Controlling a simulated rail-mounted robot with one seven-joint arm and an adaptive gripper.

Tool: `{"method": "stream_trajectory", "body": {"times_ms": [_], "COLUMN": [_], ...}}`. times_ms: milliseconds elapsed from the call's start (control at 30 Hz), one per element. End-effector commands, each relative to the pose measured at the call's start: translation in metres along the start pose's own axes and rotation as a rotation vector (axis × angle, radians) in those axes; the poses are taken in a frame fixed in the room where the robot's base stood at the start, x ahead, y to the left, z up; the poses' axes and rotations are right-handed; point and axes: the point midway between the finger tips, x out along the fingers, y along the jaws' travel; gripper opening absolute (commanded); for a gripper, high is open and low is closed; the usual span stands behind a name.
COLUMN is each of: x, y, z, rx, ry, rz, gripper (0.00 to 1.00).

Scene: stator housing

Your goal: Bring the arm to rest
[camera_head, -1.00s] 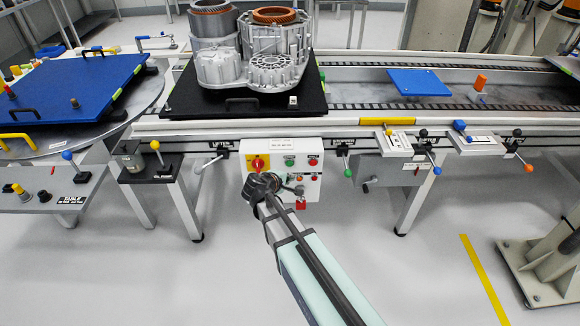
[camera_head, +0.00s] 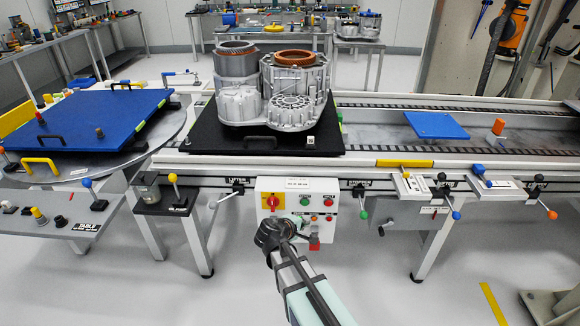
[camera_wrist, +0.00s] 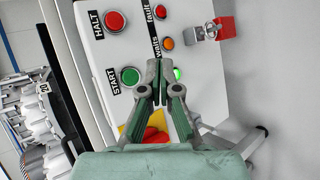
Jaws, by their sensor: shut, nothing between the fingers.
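My gripper (camera_wrist: 158,84) is shut and empty in the wrist view, its fingertips close in front of the white control box (camera_wrist: 205,75). The box carries a red HALT button (camera_wrist: 115,21), a green START button (camera_wrist: 130,76) and an orange button (camera_wrist: 168,43). A small lit green one (camera_wrist: 177,74) is partly behind the fingers. In the head view my arm reaches up from the bottom, and its dark wrist (camera_head: 272,236) is in front of the lower part of the control box (camera_head: 318,187). The wrist hides part of the box. Contact cannot be told.
The stator housing (camera_head: 292,90) stands on a black plate (camera_head: 190,138) on the conveyor above the box. A red padlock-like part (camera_wrist: 225,28) sticks out beside the buttons. Coloured-knob levers line the conveyor's front. The floor (camera_head: 390,290) right of my arm is clear.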

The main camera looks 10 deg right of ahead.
Motion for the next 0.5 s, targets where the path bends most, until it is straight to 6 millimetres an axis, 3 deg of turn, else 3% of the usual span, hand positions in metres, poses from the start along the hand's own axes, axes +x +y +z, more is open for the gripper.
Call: {"method": "stream_trajectory", "body": {"times_ms": [167, 233, 367, 500], "x": [-0.002, -0.004, -0.002, -0.006], "y": [-0.015, -0.037, -0.111, -0.197], "z": [0.005, 0.011, 0.040, 0.083], "rx": [0.079, 0.139, 0.231, 0.315], "ry": [-0.016, -0.029, -0.103, -0.219], "rz": [-0.065, -0.144, -0.338, -0.550], "gripper": [0.00, 0.00, 0.00, 0.00]}}
